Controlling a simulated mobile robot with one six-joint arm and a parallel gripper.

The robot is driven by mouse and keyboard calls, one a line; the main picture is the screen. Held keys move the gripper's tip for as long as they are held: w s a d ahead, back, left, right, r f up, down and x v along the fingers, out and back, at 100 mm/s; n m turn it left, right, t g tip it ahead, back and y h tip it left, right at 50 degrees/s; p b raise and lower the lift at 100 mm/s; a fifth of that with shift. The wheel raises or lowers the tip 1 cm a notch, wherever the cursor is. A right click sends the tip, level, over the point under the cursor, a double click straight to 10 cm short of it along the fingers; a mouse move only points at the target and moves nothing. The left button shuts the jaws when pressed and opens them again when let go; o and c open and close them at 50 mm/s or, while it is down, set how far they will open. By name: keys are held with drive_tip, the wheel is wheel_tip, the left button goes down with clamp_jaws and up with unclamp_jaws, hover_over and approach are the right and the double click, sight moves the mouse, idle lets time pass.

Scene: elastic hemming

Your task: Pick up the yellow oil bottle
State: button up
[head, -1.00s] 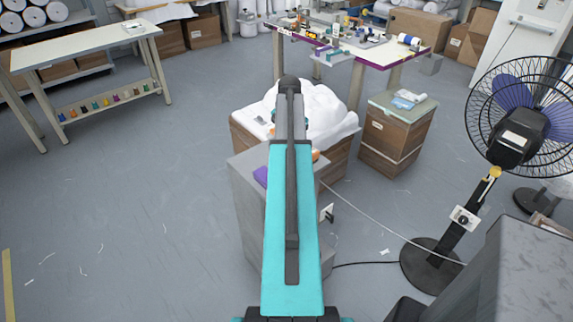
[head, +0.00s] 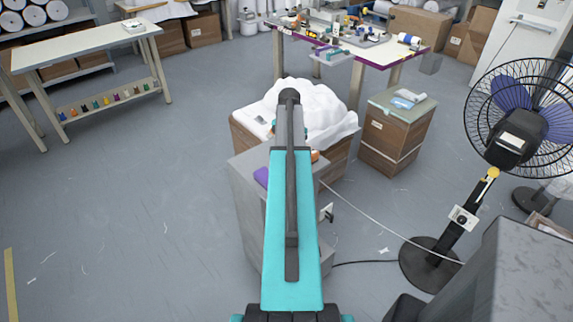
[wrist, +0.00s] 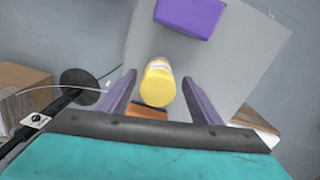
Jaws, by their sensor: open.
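The yellow oil bottle (wrist: 158,84) stands on a grey surface in the wrist view, with a pale band near its top end. My gripper (wrist: 161,88) is open, its two purple fingers on either side of the lower part of the bottle. I cannot tell whether the fingers touch it. An orange thing (wrist: 147,111) lies just under the bottle in that view, partly hidden. In the head view my own arm hides the bottle and the gripper; the grey stand (head: 248,205) shows beside the arm.
A purple block (wrist: 190,15) sits on the same surface, apart from the bottle. In the head view a box of white cloth (head: 330,110) stands behind the stand. A fan (head: 510,140) stands at right, with a cable on the floor.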

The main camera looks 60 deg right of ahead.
drive_tip(key=shift+f+p, duration=0.3)
drive_tip(key=shift+f, duration=0.95)
drive_tip(key=c, duration=1.2)
drive_tip(key=shift+o, duration=0.2)
drive_tip(key=shift+r, duration=0.15)
drive_tip(key=shift+r+b, duration=0.95)
drive_tip(key=shift+r, duration=0.7)
drive_tip(key=s+a+r+b, duration=0.1)
drive_tip(key=s+a+b, duration=0.3)
drive_tip(key=s+a, duration=0.5)
drive_tip(key=a, duration=0.3)
drive_tip(key=shift+s+a+r, duration=0.25)
drive_tip(key=shift+s+a, duration=0.1)
